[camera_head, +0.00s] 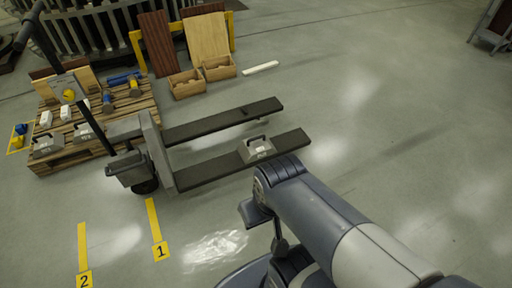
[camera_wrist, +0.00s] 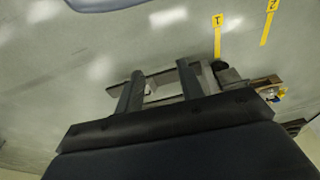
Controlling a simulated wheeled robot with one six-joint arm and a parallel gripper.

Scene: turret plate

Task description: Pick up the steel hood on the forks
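The steel hood (camera_head: 258,148) is a small grey housing with a dark handle on top. It sits upright on the near fork (camera_head: 215,170) of a pallet jack, towards the fork's tip. In the wrist view, a small pale shape between my fingers looks like the hood (camera_wrist: 148,89), far off and small. My gripper (camera_wrist: 160,68) is open and empty, with two dark fingers apart. In the head view my arm reaches in from the lower right and stops short of the forks; its fingers are not clear there.
A wooden pallet (camera_head: 130,118) with several similar housings stands behind the jack. Wooden boxes (camera_head: 187,84) and a white bar (camera_head: 260,68) lie beyond. Yellow floor strips 1 (camera_head: 153,222) and 2 (camera_head: 82,248) lie at left. The floor at right is clear.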

